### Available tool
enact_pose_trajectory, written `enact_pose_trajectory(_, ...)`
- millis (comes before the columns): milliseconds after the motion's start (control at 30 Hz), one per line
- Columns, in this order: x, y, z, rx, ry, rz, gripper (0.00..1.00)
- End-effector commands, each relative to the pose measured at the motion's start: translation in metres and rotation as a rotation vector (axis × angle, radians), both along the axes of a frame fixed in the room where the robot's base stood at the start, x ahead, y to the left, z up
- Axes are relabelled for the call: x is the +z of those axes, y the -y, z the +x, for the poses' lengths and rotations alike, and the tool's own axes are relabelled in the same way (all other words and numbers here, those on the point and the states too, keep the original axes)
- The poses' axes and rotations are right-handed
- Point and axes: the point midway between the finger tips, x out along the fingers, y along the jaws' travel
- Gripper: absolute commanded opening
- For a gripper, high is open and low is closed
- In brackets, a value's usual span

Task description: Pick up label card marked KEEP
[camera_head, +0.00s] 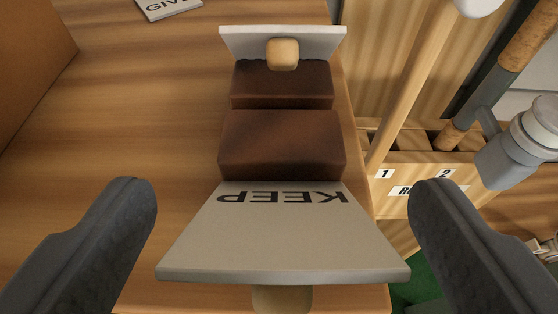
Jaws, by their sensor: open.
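The label card marked KEEP (283,240) is a pale grey plate with dark letters, upside down in the picture. It leans against a dark brown block (282,142) on the wooden table, with its near edge towards me. A rounded wooden knob (282,299) shows just below that edge. My gripper (284,205) is open, with one dark finger left of the card and one right of it. Neither finger appears to touch it. Part of the card's underside is hidden.
Another pale plate (245,42) with a wooden knob (282,54) stands behind the blocks. A card reading GIVE (168,8), partly cut off, lies at the top left. A wooden rack (415,172) marked 1 and 2 holds poles at right.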

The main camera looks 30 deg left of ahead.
Motion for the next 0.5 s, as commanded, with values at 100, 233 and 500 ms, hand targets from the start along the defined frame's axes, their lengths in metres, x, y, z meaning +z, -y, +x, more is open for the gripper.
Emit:
enact_pose_trajectory(100, -0.0019, -0.0023, 0.0035, 0.000, 0.000, 0.000, 0.80)
enact_pose_trajectory(233, -0.0014, -0.0020, 0.0031, 0.000, 0.000, 0.000, 0.80)
enact_pose_trajectory(500, -0.0017, -0.0020, 0.0029, 0.000, -0.001, -0.001, 0.33)
